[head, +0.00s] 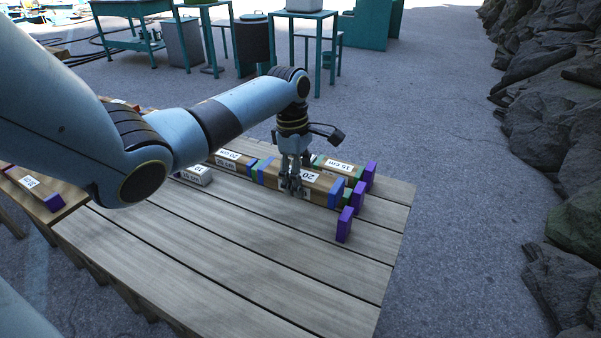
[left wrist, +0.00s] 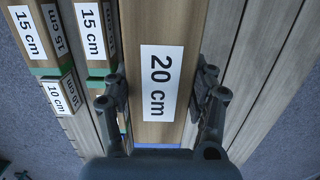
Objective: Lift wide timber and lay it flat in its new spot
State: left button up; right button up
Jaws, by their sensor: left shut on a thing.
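The wide timber (head: 322,182), a brown block with a "20" label and blue ends, is in the head view on the slatted wooden table (head: 250,260). The left wrist view shows its "20 cm" label (left wrist: 161,83) between the fingers. My left gripper (head: 293,188) comes down from above and is shut on this timber, one finger on each long side; it also shows in the left wrist view (left wrist: 165,95). I cannot tell whether the timber is touching the table. My right gripper is not in view.
Green-ended 15 cm timbers (head: 338,164) lie just behind. Purple blocks (head: 344,225) stand near the table's right edge. The front of the table is clear. Rocks (head: 555,110) line the far right.

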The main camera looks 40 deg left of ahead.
pick_arm(q)
jog(key=b, duration=0.5)
send_over(302, 220)
jog(key=f, duration=0.5)
jog(key=shift+a, duration=0.25)
jog(key=shift+f, duration=1.6)
jog(key=shift+p, duration=0.3)
jog(key=shift+f+b, duration=0.4)
jog(key=shift+f, duration=0.45)
jog(key=o, duration=1.4)
